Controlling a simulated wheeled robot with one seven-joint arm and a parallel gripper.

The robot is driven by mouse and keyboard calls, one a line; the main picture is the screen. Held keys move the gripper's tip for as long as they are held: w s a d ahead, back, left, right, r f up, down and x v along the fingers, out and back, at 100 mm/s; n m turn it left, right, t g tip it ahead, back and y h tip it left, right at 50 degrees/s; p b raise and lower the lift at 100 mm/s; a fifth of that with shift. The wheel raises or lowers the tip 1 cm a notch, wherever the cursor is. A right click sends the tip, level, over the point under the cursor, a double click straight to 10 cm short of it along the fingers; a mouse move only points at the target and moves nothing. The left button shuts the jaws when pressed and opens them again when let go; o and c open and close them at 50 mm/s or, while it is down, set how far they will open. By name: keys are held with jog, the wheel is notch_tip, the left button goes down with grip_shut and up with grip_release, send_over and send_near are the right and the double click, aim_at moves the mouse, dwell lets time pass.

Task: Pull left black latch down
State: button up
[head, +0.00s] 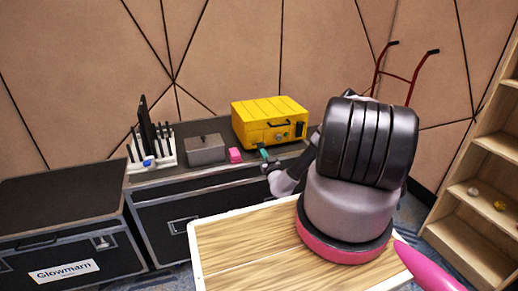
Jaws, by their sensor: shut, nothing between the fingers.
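A yellow case (268,112) stands at the back of a black flight case. Its front carries a small dark round part (278,137) and a dark part (300,129) at the right corner. I cannot tell which of these, if any, is the left black latch. My gripper (266,168) is small and dark in the head view, in front of and below the yellow case, apart from it. It is shut and empty. My arm hides the area right of the case.
A wooden table (235,250) is in front. Shelves (480,200) stand right. A red hand truck (410,76) leans behind.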

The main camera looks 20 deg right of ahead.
jog(key=o, duration=1.2)
jog(key=shift+r, duration=0.1)
jog(key=shift+c, duration=0.2)
jog(key=s+f, duration=0.1)
jog(key=s, duration=0.9)
jog(key=shift+s+f, duration=0.3)
jog(key=shift+f, duration=0.1)
